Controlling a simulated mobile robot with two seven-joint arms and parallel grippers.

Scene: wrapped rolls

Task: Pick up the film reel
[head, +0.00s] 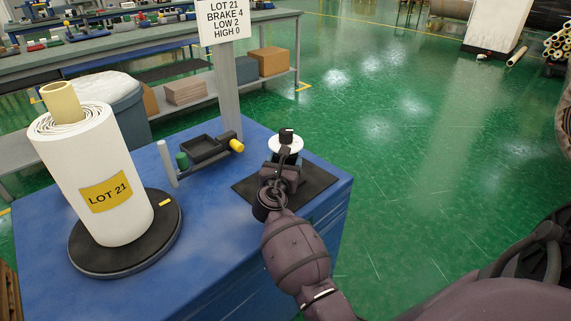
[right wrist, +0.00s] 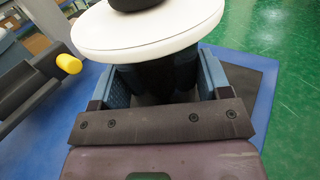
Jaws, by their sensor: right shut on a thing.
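The film reel (head: 285,142) has a white disc with a black knob on top and a dark body below. It is near the right end of the blue table, over a black mat. My right gripper (head: 284,171) is shut on its dark body, just under the disc. In the right wrist view, the white disc (right wrist: 135,32) spreads above my two blue-padded fingers (right wrist: 166,85), with the dark body between them. The reel's lower end is hidden by my gripper, so I cannot tell whether it touches the mat. My left gripper is not in view.
The blue table (head: 215,270) also bears a large white roll marked LOT 21 (head: 95,180) on a black turntable (head: 125,255). A dark tray (head: 205,149) with a yellow-ended handle (head: 236,146) and a sign post (head: 229,90) stand behind. Green floor is clear to the right.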

